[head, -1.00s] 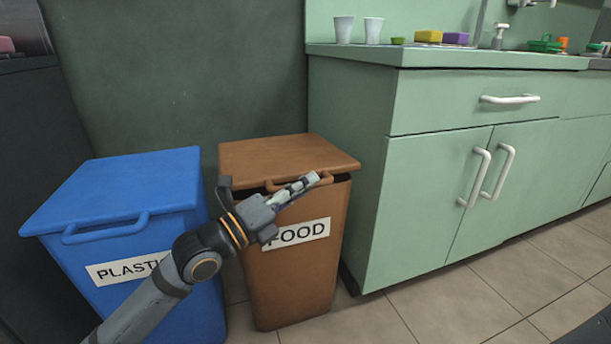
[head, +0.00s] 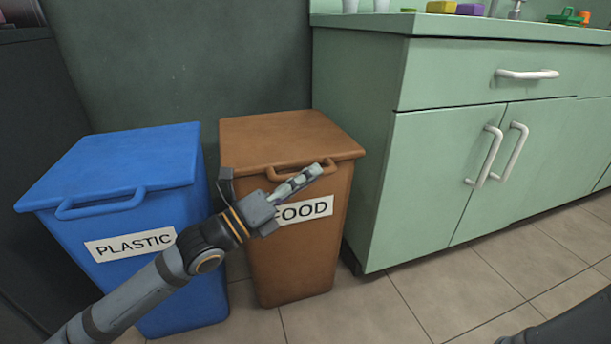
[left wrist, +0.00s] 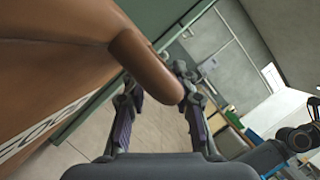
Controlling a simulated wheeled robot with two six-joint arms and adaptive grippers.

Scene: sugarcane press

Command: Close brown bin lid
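The brown bin (head: 292,255) with the FOOD label stands on the floor, left of the green cabinet. Its brown lid (head: 285,137) lies flat on the rim, with no dark gap showing at the front. A looped handle (head: 285,172) sticks out from the lid's front edge. My left gripper (head: 308,178) is in front of the lid's edge, over the top of the label. In the left wrist view its two fingers (left wrist: 160,88) are spread apart, with the brown handle (left wrist: 147,66) close by between them. I cannot tell whether they touch it. My right gripper is not in view.
A blue bin (head: 130,240) marked PLASTIC stands left of the brown bin, its lid down. The green cabinet (head: 440,160) with white handles stands close on the right. Tiled floor (head: 400,300) is free in front. Cups and small items sit on the counter.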

